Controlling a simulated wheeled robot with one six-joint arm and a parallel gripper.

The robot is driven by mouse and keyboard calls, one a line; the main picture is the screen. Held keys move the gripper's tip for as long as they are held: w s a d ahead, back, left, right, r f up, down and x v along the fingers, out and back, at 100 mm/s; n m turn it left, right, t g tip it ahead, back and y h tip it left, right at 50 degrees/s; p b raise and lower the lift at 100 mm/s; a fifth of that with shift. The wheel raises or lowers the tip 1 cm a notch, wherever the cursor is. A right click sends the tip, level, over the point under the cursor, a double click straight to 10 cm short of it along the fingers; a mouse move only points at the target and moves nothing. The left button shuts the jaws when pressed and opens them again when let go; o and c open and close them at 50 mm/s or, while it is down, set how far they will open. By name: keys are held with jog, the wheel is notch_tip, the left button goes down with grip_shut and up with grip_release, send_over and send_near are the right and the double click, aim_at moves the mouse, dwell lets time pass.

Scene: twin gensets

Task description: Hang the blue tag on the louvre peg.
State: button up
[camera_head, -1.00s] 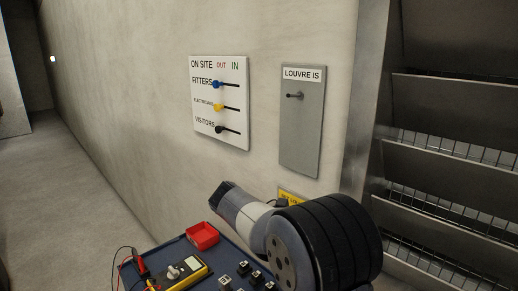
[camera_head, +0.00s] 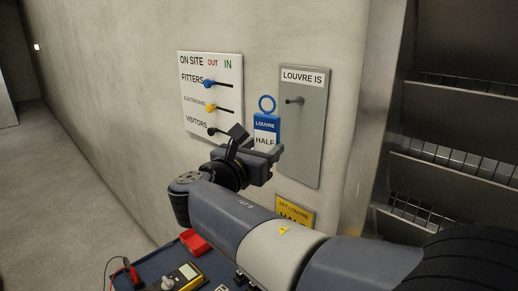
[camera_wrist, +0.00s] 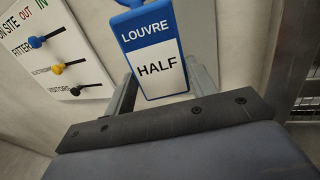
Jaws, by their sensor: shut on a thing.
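The blue tag (camera_head: 266,126) is blue and white, reads "LOUVRE HALF" and has a blue ring on top. My gripper (camera_head: 262,154) is shut on its lower part and holds it upright, ring up. The tag also fills the upper middle of the wrist view (camera_wrist: 152,50), between the two fingers (camera_wrist: 160,88). The louvre peg (camera_head: 295,100) sticks out of a grey plate (camera_head: 307,140) headed "LOUVRE IS". In the head view the ring is left of the peg and at about its height, apart from it. The peg is not visible in the wrist view.
A white "ON SITE" board (camera_head: 212,98) with blue, yellow and black sliders is on the wall, left of the tag. A yellow sign (camera_head: 294,210) is below the grey plate. Metal louvres (camera_head: 455,120) stand right. A red tray (camera_head: 194,242) and yellow meter (camera_head: 182,278) sit below.

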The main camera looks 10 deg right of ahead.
jog(key=shift+w+d+f+b, duration=0.3)
jog(key=shift+w+d, duration=0.6)
jog(key=shift+d, duration=0.35)
jog(key=shift+w+d+f+b, duration=0.3)
jog(key=shift+w+d, duration=0.6)
jog(key=shift+d, duration=0.4)
jog(key=shift+w+d+f+b, duration=0.3)
jog(key=shift+w+d, duration=0.6)
jog(key=shift+d, duration=0.35)
jog(key=o, duration=1.1)
jog(key=b+v, duration=0.2)
jog(key=v, duration=0.9)
jog(key=shift+r, duration=0.1)
jog(key=shift+w+d, duration=0.1)
jog(key=shift+w, duration=0.05)
